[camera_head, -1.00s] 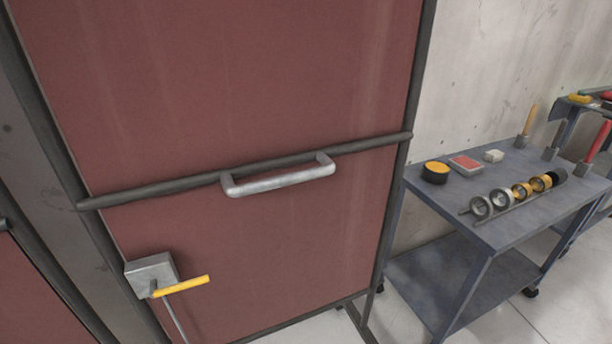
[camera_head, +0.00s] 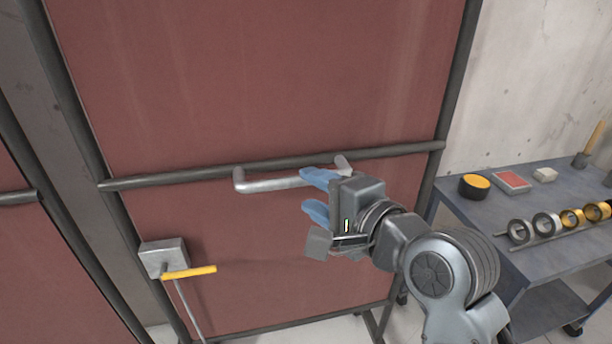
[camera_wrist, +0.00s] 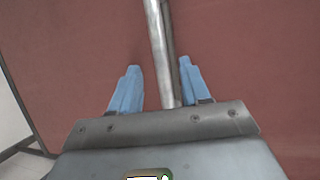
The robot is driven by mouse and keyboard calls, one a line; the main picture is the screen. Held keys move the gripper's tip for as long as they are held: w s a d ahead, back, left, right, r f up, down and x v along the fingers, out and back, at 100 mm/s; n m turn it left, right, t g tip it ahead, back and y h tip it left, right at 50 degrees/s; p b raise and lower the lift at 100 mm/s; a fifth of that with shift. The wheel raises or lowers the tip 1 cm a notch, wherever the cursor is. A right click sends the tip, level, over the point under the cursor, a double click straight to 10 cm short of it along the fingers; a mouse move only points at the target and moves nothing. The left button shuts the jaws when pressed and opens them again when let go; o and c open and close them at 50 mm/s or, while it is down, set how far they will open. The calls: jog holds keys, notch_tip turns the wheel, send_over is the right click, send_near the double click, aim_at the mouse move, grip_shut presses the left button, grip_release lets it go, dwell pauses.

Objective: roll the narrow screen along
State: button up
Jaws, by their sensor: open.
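The narrow screen (camera_head: 270,90) is a dark red panel in a dark metal frame, filling the middle of the head view. A grey bar handle (camera_head: 268,186) is fixed across its middle rail. My gripper (camera_head: 312,194) is open at the handle's right part, with blue fingers pointing left toward the screen. In the wrist view the handle (camera_wrist: 160,45) runs between the two blue fingers (camera_wrist: 158,92), with gaps visible at the fingertips. The handle's right end is partly hidden by my gripper. A grey box with a yellow lever (camera_head: 190,272) sits low on the screen's left side.
A blue-grey cart (camera_head: 500,215) stands right of the screen, close to my arm, carrying rings on a rack, a yellow-topped tin (camera_head: 474,186) and a red box (camera_head: 511,181). Another red panel (camera_head: 40,260) is at the left. A concrete wall is behind.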

aim_at(299, 183)
jog(key=shift+x, duration=3.9)
jog(key=shift+c, duration=0.4)
jog(key=shift+d, duration=0.1)
grip_shut()
